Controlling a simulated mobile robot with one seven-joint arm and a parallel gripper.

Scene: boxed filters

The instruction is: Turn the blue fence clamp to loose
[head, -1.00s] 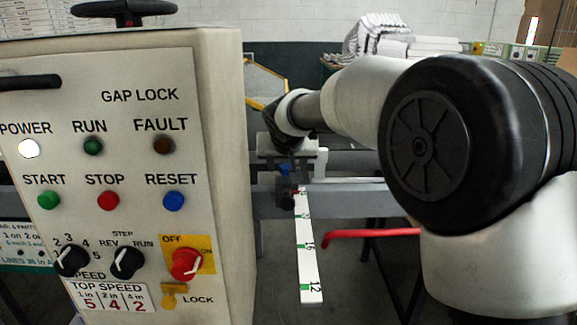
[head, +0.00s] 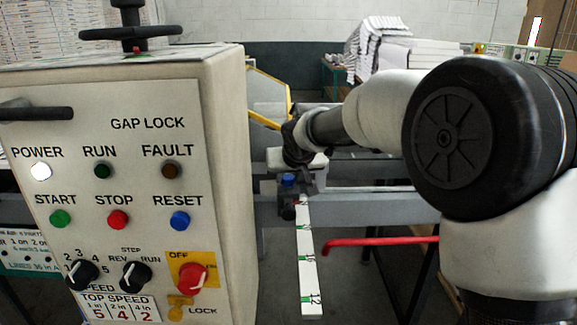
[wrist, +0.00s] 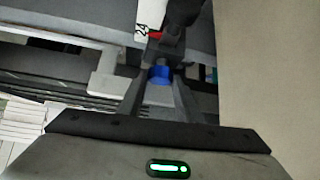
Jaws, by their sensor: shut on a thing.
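The blue fence clamp (head: 288,180) sits on a dark block at the far end of a white scale strip (head: 306,262), beside the rail. In the wrist view the blue clamp (wrist: 160,74) lies between the two finger ends of my gripper (wrist: 161,80). My gripper also shows in the head view (head: 292,172), reaching down onto the clamp. It is shut on the clamp. My fingers partly cover the clamp, so I cannot tell its turned position.
A control cabinet (head: 225,160) with buttons and knobs stands close on the left. A red bar (head: 380,241) sticks out right of the scale strip. A grey rail (head: 385,207) runs behind. Stacked white filters (head: 378,45) lie at the back.

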